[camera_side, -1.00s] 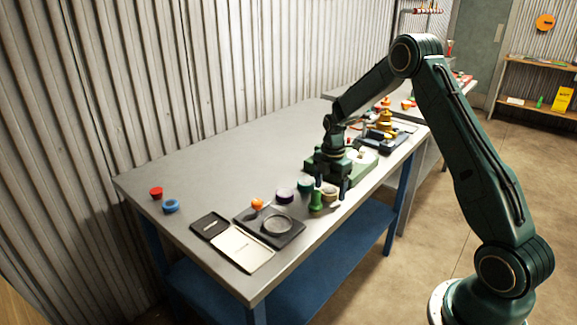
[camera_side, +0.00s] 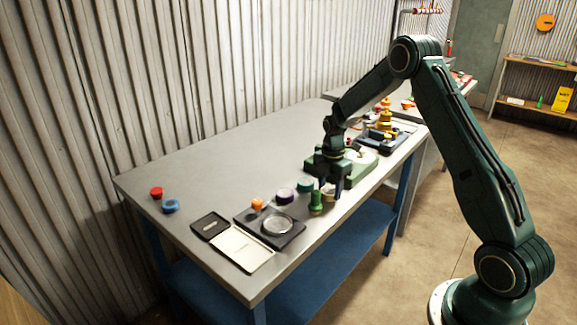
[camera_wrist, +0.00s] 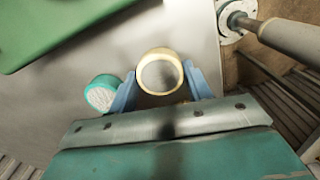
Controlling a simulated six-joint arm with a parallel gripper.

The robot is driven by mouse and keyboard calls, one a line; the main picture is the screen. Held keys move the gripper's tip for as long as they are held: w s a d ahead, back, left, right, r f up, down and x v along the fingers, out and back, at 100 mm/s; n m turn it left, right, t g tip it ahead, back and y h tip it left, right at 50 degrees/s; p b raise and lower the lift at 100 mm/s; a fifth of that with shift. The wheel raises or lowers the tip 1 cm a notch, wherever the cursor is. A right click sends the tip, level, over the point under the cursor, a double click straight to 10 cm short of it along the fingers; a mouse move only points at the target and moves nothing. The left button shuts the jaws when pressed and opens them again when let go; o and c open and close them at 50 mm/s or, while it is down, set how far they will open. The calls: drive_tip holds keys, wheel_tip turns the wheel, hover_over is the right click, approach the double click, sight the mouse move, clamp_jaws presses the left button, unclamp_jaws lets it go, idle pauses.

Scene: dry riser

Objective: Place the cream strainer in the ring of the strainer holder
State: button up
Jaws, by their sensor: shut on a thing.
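In the side view my gripper (camera_side: 332,192) is low at the table's front edge, and the cream strainer (camera_side: 328,196) shows only partly between the fingers. It is at about table height; I cannot tell whether it touches the table. A dark square stand with a round ring (camera_side: 277,224) lies further left and may be the strainer holder; its ring looks empty.
The table's back left is mostly clear.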

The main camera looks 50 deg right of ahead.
drive_tip(key=shift+r, duration=0.1)
wheel_tip(320, 180, up, 20)
idle(0.8)
drive_tip(key=shift+a, duration=0.15)
idle(0.4)
wheel_tip(320, 180, up, 2)
hover_over(278, 225)
wheel_tip(278, 225, down, 16)
drive_tip(key=shift+r, duration=0.1)
idle(0.6)
drive_tip(key=shift+f, duration=2.15)
drive_tip(key=shift+f, duration=0.15)
